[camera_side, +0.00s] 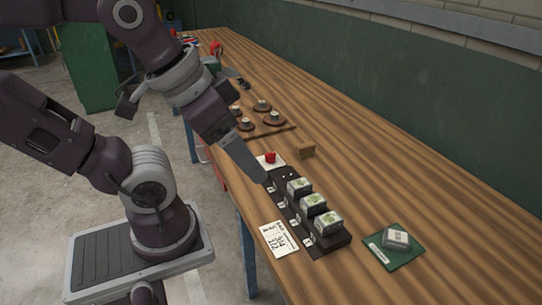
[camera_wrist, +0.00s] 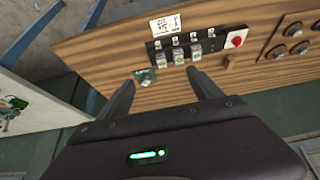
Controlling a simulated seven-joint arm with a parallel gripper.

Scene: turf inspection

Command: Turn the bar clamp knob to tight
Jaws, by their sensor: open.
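A red knob-like part (camera_side: 270,157) sits on a white square plate at the far end of the black rack. It also shows in the wrist view (camera_wrist: 236,41), up and right of my fingers. I cannot tell whether it is the bar clamp's knob, and its setting is too small to read. My gripper (camera_side: 263,180) is in front of the rack's far end in the side view, close to the red part in the picture. In the wrist view my gripper (camera_wrist: 161,76) has its two fingers apart with nothing held. Its height above the bench is unclear.
The black rack (camera_side: 338,241) holds several white-and-green boxes. A paper note (camera_side: 281,239) lies before it, and a green mat (camera_side: 392,259) with a grey block lies right. A wooden block (camera_side: 305,149) and a board (camera_side: 286,127) with dark round pieces stand behind.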

